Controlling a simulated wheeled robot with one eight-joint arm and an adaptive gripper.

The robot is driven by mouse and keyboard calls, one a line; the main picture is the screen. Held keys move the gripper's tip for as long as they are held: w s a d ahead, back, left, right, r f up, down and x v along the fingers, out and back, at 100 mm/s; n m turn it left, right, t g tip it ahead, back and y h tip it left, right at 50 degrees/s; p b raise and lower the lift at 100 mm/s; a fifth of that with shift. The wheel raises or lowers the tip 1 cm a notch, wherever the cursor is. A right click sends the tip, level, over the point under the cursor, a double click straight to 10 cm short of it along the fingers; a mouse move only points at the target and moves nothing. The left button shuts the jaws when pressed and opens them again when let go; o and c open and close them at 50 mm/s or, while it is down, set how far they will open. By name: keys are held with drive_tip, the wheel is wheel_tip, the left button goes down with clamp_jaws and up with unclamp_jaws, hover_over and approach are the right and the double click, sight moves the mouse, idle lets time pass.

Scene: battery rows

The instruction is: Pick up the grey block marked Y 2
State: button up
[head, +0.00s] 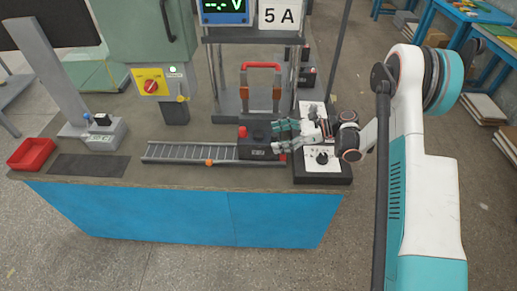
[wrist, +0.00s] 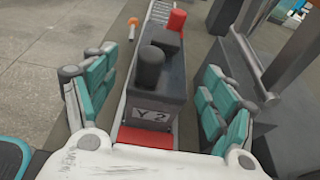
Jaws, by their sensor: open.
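The grey block marked Y 2 (head: 258,152) sits at the right end of a roller track on the bench. It has a red post and a black post on top. In the wrist view the block (wrist: 158,98) shows its Y 2 label facing me. My gripper (head: 284,138) is at the block's right end in the head view. In the wrist view my gripper (wrist: 157,85) is open, with one teal-padded finger on each side of the block and gaps between. The block's lower part is partly hidden.
The roller track (head: 190,152) runs left from the block. A control box with a black knob (head: 322,157) lies just right, under my gripper. A frame with a red handle (head: 262,66) stands behind. A red tray (head: 31,153) is at the far left.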

sight(258, 138)
drive_tip(key=b+x, duration=0.2)
drive_tip(key=x, duration=0.5)
drive_tip(key=shift+a+b, duration=0.2)
drive_tip(key=shift+b, duration=0.1)
drive_tip(key=shift+r, duration=0.15)
drive_tip(key=c, duration=1.8)
clamp_jaws()
drive_tip(key=shift+w+r, duration=0.1)
drive_tip(key=shift+r, duration=0.05)
